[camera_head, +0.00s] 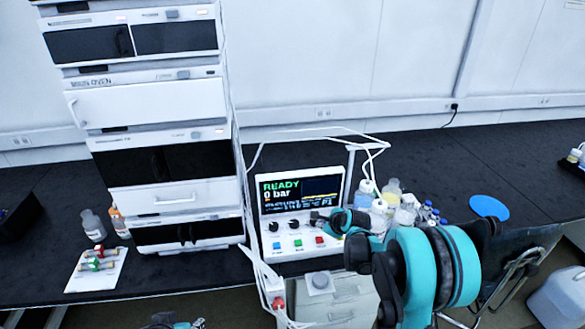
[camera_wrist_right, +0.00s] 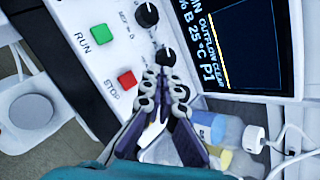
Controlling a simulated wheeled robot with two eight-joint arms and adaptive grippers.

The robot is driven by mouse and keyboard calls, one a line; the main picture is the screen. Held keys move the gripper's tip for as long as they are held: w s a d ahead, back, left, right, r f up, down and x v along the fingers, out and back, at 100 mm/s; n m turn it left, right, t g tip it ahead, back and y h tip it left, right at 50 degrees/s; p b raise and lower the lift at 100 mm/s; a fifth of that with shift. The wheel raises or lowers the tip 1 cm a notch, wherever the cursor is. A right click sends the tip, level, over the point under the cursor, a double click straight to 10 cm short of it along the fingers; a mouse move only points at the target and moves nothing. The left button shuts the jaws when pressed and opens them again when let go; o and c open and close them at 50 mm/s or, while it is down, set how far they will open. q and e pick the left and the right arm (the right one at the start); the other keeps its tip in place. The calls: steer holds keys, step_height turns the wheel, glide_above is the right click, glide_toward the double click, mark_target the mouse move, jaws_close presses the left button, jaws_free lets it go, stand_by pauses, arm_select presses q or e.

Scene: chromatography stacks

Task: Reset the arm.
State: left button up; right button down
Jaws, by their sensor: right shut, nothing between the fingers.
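My right gripper (camera_head: 318,218) is shut and empty, in front of the control box (camera_head: 257,240) by its right-hand knob. In the right wrist view its fingertips (camera_wrist_right: 166,76) are together, just below the lower black knob (camera_wrist_right: 165,57); whether they touch it I cannot tell. The red STOP button (camera_wrist_right: 126,79) and green RUN button (camera_wrist_right: 100,34) lie to their left. The screen (camera_head: 300,194) reads READY and 0 bar. A dark and teal part of my left arm (camera_head: 172,322) shows at the bottom edge; its fingers are not clear.
The instrument stack (camera_head: 160,105) stands left of the control box. Bottles (camera_head: 392,188) and small vials crowd behind my right arm. A blue disc (camera_head: 489,207) lies on the black bench at right. A white tray (camera_head: 78,284) with small fittings lies at left. Tubing loops over the box.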

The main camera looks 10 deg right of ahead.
steer(key=s+a+r+n+g+h, duration=0.1)
steer(key=s+a+r+n, duration=0.1)
steer(key=s+r+n, duration=0.5)
steer(key=s+a+r+n, duration=0.1)
steer(key=s+r+n, duration=0.35)
steer(key=s, duration=0.45)
steer(key=s+n+g+h, duration=0.1)
steer(key=s+n, duration=1.1)
steer(key=s, duration=0.8)
steer(key=shift+f+n, duration=0.35)
